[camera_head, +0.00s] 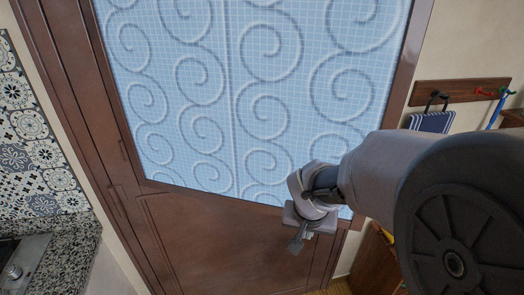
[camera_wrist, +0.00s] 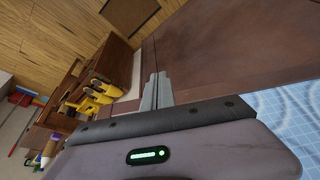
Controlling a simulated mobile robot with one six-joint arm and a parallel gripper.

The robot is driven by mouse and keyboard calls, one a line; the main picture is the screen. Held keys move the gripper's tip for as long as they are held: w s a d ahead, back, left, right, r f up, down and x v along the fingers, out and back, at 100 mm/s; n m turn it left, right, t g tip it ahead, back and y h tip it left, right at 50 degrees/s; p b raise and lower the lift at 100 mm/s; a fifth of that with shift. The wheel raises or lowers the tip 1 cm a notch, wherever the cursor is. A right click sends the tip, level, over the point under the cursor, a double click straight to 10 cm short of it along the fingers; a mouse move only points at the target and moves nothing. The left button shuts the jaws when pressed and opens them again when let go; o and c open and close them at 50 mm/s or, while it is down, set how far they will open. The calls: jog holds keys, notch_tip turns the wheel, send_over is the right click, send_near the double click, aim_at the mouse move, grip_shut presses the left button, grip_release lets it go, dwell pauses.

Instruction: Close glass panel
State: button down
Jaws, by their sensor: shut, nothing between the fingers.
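The glass panel (camera_head: 240,95) is pale blue with raised swirls, set in a brown wooden door frame. It fills the upper middle of the head view. A corner of it shows at the lower right of the wrist view (camera_wrist: 290,120). My gripper (camera_head: 297,244) is in front of the door's lower right, just below the glass. In the wrist view my gripper (camera_wrist: 157,90) has its fingers together with nothing between them, over the brown wood (camera_wrist: 215,50). I cannot tell whether the fingertips touch the door. My arm hides the panel's lower right corner.
A wooden hook rail (camera_head: 462,90) with a blue towel (camera_head: 431,122) hangs on the right wall. Patterned tiles (camera_head: 35,140) and a granite counter (camera_head: 62,250) stand at left. The wrist view shows a wooden shelf unit with yellow items (camera_wrist: 98,94) and wooden floor (camera_wrist: 50,35).

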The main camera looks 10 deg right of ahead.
jog(key=w, duration=0.1)
jog(key=w+d, duration=0.1)
jog(key=w, duration=0.1)
jog(key=shift+w+d+r, duration=0.25)
jog(key=shift+d, duration=0.05)
